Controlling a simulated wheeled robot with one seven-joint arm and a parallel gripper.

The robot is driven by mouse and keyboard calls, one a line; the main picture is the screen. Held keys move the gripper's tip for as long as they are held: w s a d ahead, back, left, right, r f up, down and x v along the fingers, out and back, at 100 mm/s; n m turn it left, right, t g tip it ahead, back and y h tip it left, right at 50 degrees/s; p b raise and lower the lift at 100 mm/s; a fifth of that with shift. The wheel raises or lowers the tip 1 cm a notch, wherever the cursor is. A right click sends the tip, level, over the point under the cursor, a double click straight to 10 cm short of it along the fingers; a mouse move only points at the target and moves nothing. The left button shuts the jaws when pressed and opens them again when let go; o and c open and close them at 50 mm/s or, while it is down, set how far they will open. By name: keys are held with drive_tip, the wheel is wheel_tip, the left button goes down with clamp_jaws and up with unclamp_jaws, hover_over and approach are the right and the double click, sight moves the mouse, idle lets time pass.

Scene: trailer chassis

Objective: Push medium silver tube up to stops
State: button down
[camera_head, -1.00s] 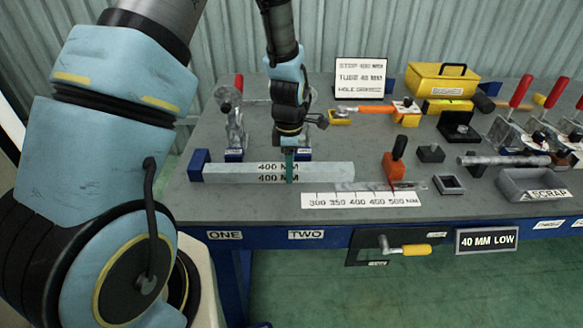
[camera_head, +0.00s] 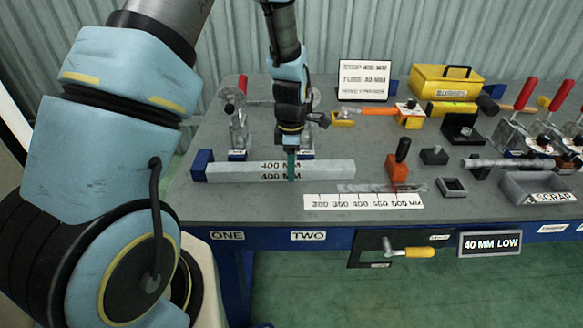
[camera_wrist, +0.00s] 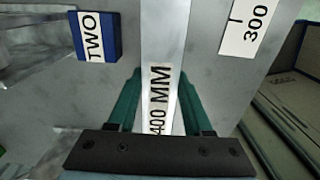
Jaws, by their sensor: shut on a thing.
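The silver square tube (camera_head: 235,172), marked 400 MM, lies flat along the bench, left to right. Its left end is at a blue stop block (camera_head: 201,165); I cannot tell whether they touch. My gripper (camera_head: 291,172) points down and is shut on the tube right of its middle. In the wrist view the tube (camera_wrist: 165,30) runs between the green fingers of my gripper (camera_wrist: 159,80). The blue TWO block (camera_wrist: 95,38) stands beside the tube there.
Two toggle clamps (camera_head: 238,128) stand behind the tube. A length scale (camera_head: 363,201) lies in front. An orange block with a black handle (camera_head: 398,167) stands right of the tube. A scrap bin (camera_head: 535,188) and more clamps are farther right.

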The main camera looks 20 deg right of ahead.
drive_tip(key=shift+w+a+m, duration=0.15)
drive_tip(key=shift+w+m, duration=0.15)
drive_tip(key=shift+w, duration=0.05)
drive_tip(key=shift+c, duration=1.1)
unclamp_jaws()
drive_tip(key=shift+s, duration=0.1)
wheel_tip(320, 180, up, 11)
drive_tip(key=b, duration=0.2)
drive_tip(key=s+a+r+m, duration=0.2)
drive_tip(key=a+m, duration=0.5)
drive_tip(key=a, duration=0.5)
drive_tip(key=s+a+r+m+t, duration=0.1)
drive_tip(key=s+a+m, duration=0.3)
drive_tip(key=a+m, duration=0.4)
drive_tip(key=a+r, duration=0.1)
drive_tip(key=a, duration=0.4)
drive_tip(key=shift+s+a+r+t, duration=0.15)
drive_tip(key=shift+a+r+t, duration=0.05)
drive_tip(key=shift+t, duration=0.1)
